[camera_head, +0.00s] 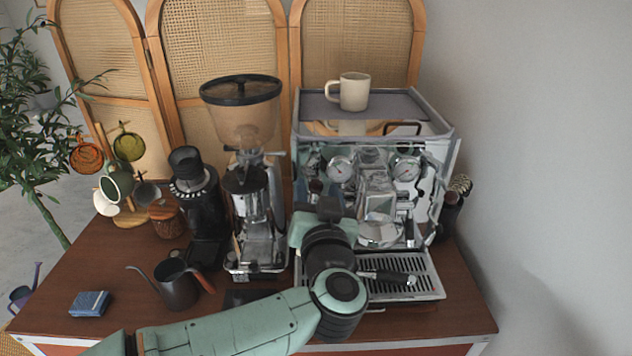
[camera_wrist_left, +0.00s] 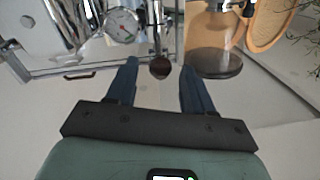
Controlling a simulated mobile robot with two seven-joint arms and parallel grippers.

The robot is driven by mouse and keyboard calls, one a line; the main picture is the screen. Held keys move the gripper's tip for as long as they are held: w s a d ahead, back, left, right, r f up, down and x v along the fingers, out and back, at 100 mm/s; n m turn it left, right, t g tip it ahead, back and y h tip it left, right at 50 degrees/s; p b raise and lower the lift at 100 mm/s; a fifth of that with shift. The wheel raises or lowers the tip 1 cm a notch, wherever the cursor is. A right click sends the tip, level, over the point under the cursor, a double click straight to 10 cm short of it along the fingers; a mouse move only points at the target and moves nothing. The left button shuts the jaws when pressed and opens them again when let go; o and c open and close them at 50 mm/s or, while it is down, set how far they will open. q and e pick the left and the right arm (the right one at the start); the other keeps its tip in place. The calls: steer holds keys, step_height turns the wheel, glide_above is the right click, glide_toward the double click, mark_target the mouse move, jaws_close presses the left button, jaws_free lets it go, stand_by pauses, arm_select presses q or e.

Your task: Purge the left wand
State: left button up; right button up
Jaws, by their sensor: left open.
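The chrome espresso machine (camera_head: 345,150) stands at the back right of the cart. Its left knob, dark reddish brown, (camera_head: 316,186) shows just beyond my left gripper (camera_head: 322,203). In the left wrist view the knob (camera_wrist_left: 160,68) appears between the two dark fingers of my open left gripper (camera_wrist_left: 160,75). I cannot tell whether they touch it. The left pressure gauge (camera_head: 341,169) is close by; a gauge also shows in the wrist view (camera_wrist_left: 122,26). My arm and gripper hide the left wand and part of the machine's front. My right gripper is not in view.
A grinder with a smoky hopper (camera_head: 243,115) stands close left of the machine. A portafilter (camera_head: 388,277) lies over the drip tray (camera_head: 428,281). A beige mug (camera_head: 354,92) sits on the machine. A dark kettle (camera_head: 178,285) and blue box (camera_head: 90,303) are front left.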

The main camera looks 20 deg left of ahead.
arm_select(q)
steer(key=shift+x, duration=1.45)
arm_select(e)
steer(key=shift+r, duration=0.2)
arm_select(q)
jaws_close()
steer(key=shift+s+f+b, duration=0.1)
steer(key=shift+f+b, duration=0.2)
steer(key=shift+b, duration=0.2)
steer(key=t+b, duration=0.1)
steer(key=b, duration=0.1)
steer(key=f+t+b, duration=0.1)
steer(key=b, duration=0.1)
steer(key=t+y+b, duration=0.1)
steer(key=b, duration=0.1)
steer(key=shift+s+d+f, duration=0.1)
steer(key=shift+s+f, duration=0.1)
steer(key=shift+f, duration=0.1)
steer(key=t+b, duration=0.2)
steer(key=b, duration=0.1)
steer(key=shift+f+n+y, duration=0.25)
steer(key=shift+n+y, duration=0.05)
steer(key=shift+y, duration=0.1)
steer(key=shift+s+t+b, duration=0.1)
steer(key=shift+t+b, duration=0.4)
steer(key=shift+b, duration=0.45)
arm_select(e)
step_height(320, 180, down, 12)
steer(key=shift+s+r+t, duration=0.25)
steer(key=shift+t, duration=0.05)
